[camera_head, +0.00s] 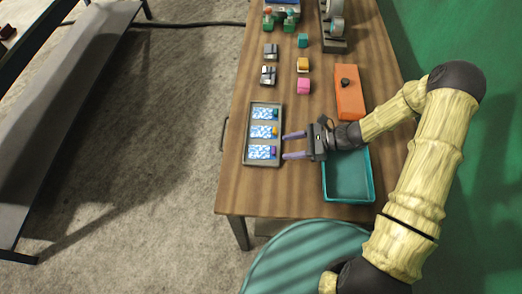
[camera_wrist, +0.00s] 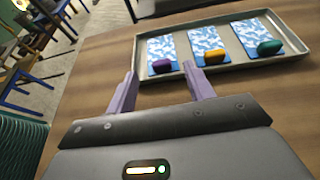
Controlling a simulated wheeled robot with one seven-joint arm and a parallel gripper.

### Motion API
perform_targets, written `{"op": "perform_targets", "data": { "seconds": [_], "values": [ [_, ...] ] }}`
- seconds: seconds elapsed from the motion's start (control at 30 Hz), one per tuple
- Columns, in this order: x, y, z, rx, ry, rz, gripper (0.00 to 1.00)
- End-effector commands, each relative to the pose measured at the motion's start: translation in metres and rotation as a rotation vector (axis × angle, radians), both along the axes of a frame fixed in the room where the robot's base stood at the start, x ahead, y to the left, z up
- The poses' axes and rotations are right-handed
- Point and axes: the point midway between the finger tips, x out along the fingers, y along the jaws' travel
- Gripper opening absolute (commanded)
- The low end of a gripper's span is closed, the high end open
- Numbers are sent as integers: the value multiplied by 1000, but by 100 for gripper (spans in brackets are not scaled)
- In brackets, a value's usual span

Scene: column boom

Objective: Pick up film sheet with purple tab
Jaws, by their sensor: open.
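The film sheet with the purple tab (camera_head: 258,152) is the nearest of three blue-and-white sheets in a shallow grey tray (camera_head: 262,164). In the wrist view this sheet (camera_wrist: 160,46) is at the left, with its purple tab (camera_wrist: 162,67) on the edge facing me. The sheet with the orange tab (camera_wrist: 206,39) is in the middle and the one with the green tab (camera_wrist: 257,33) at the right. My gripper (camera_head: 285,146) is open and empty, right of the tray. In the wrist view its fingertips appear on either side of the purple tab, without clear contact.
A teal bin (camera_head: 348,198) stands on the wooden table below my wrist. An orange box (camera_head: 349,95) with a dark knob lies behind it. Pink (camera_head: 304,87), orange and teal blocks and grey clips (camera_head: 268,75) stand farther back.

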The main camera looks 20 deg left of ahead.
Motion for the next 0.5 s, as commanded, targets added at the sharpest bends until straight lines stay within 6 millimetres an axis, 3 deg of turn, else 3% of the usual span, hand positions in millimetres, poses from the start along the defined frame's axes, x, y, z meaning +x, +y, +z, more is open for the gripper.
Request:
{"op": "perform_targets", "data": {
  "seconds": [0.33, 0.5],
  "values": [
    [-10, 39, -17, 1, 2, 1, 53],
    [-11, 45, -21, 0, 0, -1, 53]
  ]
}}
